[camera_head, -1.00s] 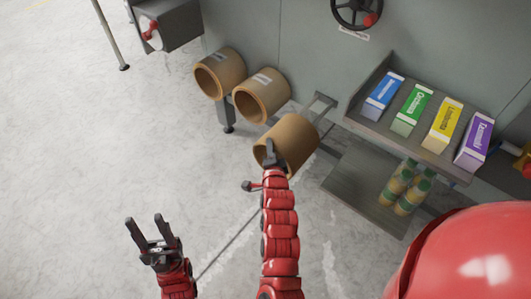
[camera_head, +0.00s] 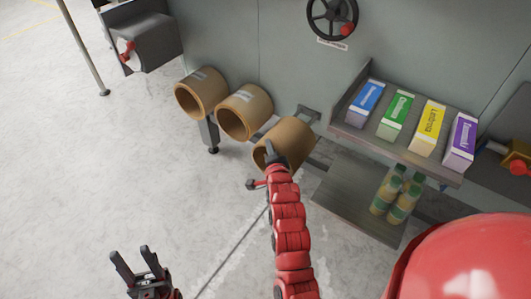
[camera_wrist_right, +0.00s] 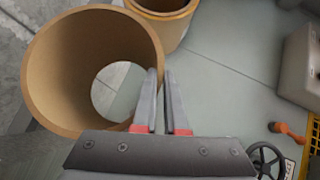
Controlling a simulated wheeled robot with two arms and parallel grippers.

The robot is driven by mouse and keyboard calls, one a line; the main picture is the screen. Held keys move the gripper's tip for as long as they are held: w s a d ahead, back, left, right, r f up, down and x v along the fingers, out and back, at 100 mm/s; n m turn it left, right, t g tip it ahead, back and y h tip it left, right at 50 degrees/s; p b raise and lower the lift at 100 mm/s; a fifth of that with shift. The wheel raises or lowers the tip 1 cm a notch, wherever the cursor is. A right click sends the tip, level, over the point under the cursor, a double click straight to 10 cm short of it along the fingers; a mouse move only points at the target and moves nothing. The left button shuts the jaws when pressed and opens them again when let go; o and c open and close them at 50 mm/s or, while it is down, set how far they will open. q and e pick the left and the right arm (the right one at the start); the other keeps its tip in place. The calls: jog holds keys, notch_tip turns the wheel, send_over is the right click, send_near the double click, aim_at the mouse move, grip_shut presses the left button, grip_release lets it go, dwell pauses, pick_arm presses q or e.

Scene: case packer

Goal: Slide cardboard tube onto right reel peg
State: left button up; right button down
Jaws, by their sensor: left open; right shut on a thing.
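The brown cardboard tube (camera_head: 293,138) hangs in front of the grey machine, its open end facing me. My right gripper (camera_head: 272,156) is shut on the near rim of its wall; the right wrist view shows the fingers (camera_wrist_right: 161,105) at the right wall of the tube (camera_wrist_right: 62,60). A grey metal bracket (camera_head: 309,114) shows just behind the tube's far end. The right reel peg cannot be made out, and I cannot tell whether the tube is around it. My left gripper (camera_head: 134,265) is open and empty over the floor at lower left.
Two similar tubes (camera_head: 203,93) (camera_head: 246,111) sit on the machine to the left. To the right are a shelf (camera_head: 352,138) with blue, green, yellow and purple boxes and a lower tray (camera_head: 345,205) with bottles. A handwheel (camera_head: 332,17) is above.

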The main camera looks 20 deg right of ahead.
aim_at(280, 136)
jog(key=shift+w+d+b, duration=0.7)
jog(key=shift+w+d, duration=0.35)
jog(key=shift+d, duration=0.3)
jog(key=shift+w+d+b, duration=0.55)
jog(key=shift+w+d, duration=0.3)
jog(key=shift+d, duration=0.2)
jog(key=shift+f, duration=0.2)
jog(key=c, duration=0.9)
grip_release()
jog(key=shift+s, duration=0.1)
